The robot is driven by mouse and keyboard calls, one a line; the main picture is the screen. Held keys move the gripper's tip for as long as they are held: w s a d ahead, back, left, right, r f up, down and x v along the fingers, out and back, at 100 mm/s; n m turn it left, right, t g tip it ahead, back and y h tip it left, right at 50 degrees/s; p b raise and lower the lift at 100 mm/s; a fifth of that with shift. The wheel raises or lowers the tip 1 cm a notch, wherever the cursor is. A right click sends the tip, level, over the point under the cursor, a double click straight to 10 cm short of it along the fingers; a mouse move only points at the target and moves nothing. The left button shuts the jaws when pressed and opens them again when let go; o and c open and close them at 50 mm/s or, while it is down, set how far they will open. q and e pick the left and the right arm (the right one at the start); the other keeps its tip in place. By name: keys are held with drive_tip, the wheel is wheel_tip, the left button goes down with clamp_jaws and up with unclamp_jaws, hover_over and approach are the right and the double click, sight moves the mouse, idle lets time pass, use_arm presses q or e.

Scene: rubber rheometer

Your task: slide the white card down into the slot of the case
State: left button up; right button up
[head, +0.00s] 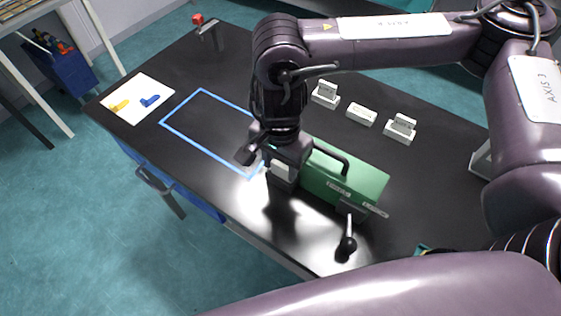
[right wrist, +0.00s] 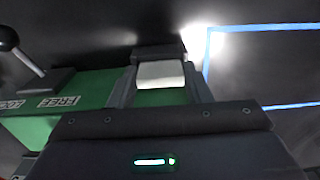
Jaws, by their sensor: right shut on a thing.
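The green case (head: 345,178) lies on the black table, with a dark carrying handle on top. My right gripper (head: 275,163) is low at the left end of the case. In the right wrist view, the right gripper (right wrist: 160,80) is shut on the white card (right wrist: 161,73), whose pale face shows between the fingers. Green case surface (right wrist: 95,88) shows beside and beneath the card. The slot is hidden by the gripper, so I cannot tell whether the card is in it. My left gripper is not in view.
A black ball-knob lever (head: 347,244) stands at the case's near right end, by FREE and LOCK labels. White holders (head: 325,94) stand behind the case. A blue outlined rectangle (head: 178,128) marks clear table to the left. A white sheet (head: 137,99) lies at the far left.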

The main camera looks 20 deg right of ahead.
drive_tip(key=shift+f, duration=0.2)
drive_tip(key=o, duration=1)
drive_tip(key=shift+c, duration=0.2)
drive_tip(key=shift+r, duration=0.1)
wheel_tip(320, 180, up, 12)
drive_tip(key=shift+r, duration=0.15)
